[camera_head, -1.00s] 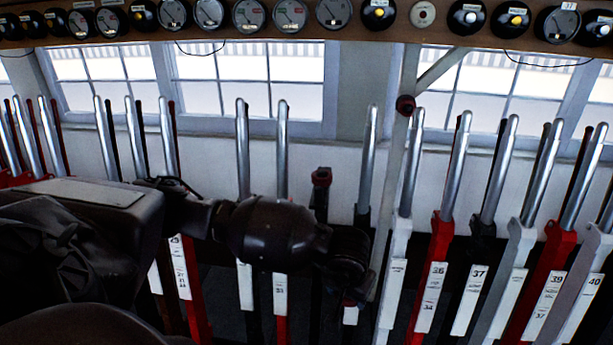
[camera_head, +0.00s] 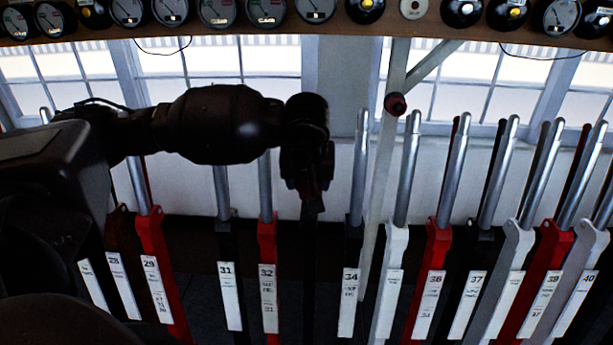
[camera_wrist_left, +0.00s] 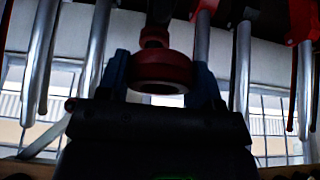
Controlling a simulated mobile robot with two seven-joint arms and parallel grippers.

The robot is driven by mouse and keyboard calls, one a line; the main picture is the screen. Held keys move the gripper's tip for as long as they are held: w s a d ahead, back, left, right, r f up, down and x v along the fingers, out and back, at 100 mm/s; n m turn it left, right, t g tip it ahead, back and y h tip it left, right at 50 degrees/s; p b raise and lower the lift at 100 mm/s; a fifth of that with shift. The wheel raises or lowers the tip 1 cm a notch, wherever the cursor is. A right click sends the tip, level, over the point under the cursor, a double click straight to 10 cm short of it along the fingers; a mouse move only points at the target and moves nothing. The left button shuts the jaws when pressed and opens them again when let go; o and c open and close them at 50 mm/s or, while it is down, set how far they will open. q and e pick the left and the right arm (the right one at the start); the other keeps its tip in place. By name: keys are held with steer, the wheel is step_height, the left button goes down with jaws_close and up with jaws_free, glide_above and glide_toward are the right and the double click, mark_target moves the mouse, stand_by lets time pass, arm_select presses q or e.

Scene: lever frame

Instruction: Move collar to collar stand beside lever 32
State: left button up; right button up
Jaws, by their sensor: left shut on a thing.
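The red collar (camera_wrist_left: 160,72) is a thick ring, seen between the two blue fingers of my left gripper (camera_wrist_left: 160,80) in the left wrist view. In the head view my left gripper (camera_head: 310,186) points down between lever 32 (camera_head: 267,235) and lever 34; it mostly hides the collar. A dark post (camera_head: 309,255), seemingly the collar stand beside lever 32, stands directly below the gripper. In the wrist view a dark red post top (camera_wrist_left: 154,38) lines up with the collar; I cannot tell whether they touch. My right gripper is out of view.
Lever 34 (camera_head: 355,235) stands close right of the gripper, lever 31 (camera_head: 223,250) left of lever 32. A pale upright post with a red knob (camera_head: 396,104) stands further right. A shelf of dials (camera_head: 420,32) runs above.

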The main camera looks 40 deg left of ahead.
arm_select(q)
steer(key=w+f, duration=0.1)
steer(key=w+a+f+b, duration=0.1)
steer(key=f, duration=0.1)
steer(key=shift+a, duration=0.1)
steer(key=shift+w+a+f, duration=0.15)
steer(key=shift+w+f, duration=0.05)
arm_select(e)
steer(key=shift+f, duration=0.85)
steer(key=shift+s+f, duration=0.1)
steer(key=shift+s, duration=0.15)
arm_select(q)
steer(key=shift+b, duration=0.3)
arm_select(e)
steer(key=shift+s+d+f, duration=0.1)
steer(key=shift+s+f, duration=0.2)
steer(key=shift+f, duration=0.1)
arm_select(q)
steer(key=shift+s, duration=0.1)
